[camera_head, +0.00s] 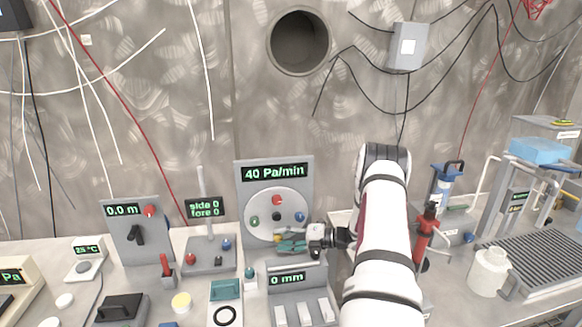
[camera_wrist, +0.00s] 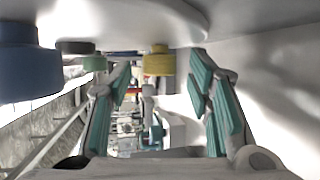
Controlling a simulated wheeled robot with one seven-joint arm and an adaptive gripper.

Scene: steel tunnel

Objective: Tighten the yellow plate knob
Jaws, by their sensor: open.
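The yellow knob (camera_wrist: 158,62) hangs from the pale round plate (camera_wrist: 120,22) in the wrist view. It appears between the fingertips of my gripper (camera_wrist: 159,84), toward the upper side, with gaps on both sides. My gripper is open with nothing clamped. In the head view my gripper (camera_head: 291,244) reaches in from the right at the lower part of the round plate (camera_head: 262,230). The yellow knob (camera_head: 277,238) is a small patch there, partly hidden by the fingers. The display above the plate (camera_head: 275,173) reads 40 Pa/min.
The plate also carries a red knob (camera_head: 277,200), a green knob (camera_head: 254,221), a blue knob (camera_head: 300,216) and a black centre knob (camera_head: 276,216). The blue knob (camera_wrist: 28,65) looms large in the wrist view. A 0 mm display box (camera_head: 288,279) stands just below my gripper.

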